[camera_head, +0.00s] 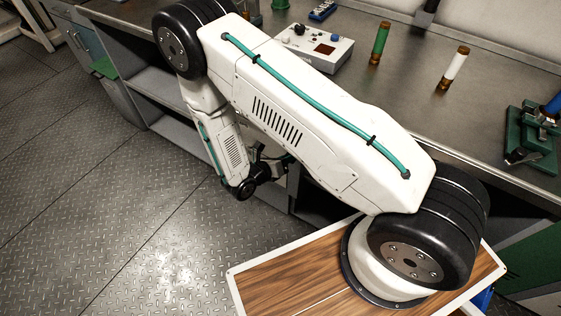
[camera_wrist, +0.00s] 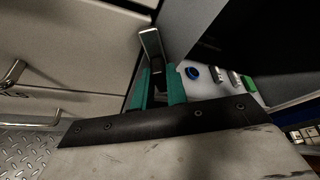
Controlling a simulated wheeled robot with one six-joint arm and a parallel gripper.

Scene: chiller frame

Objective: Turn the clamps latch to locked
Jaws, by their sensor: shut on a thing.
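In the wrist view, my gripper (camera_wrist: 158,88) has two teal fingers closed around a narrow dark-and-silver lever, the clamps latch (camera_wrist: 151,44) as far as I can tell. The latch's flat metal end stands up beyond the fingertips, slightly tilted to the left. Its base is hidden by the fingers. In the head view, my arm reaches down in front of the bench, and its wrist end is low beside the bench front. The fingers and the latch cannot be made out there.
Behind the fingers is a white panel (camera_wrist: 218,76) with a blue knob and a green part. Drawer handles (camera_wrist: 12,74) are at left. The bench top (camera_head: 415,55) carries a control box (camera_head: 315,48), a green cylinder (camera_head: 379,43), a white cylinder (camera_head: 454,68) and a green fixture (camera_head: 533,138). The floor at left is clear.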

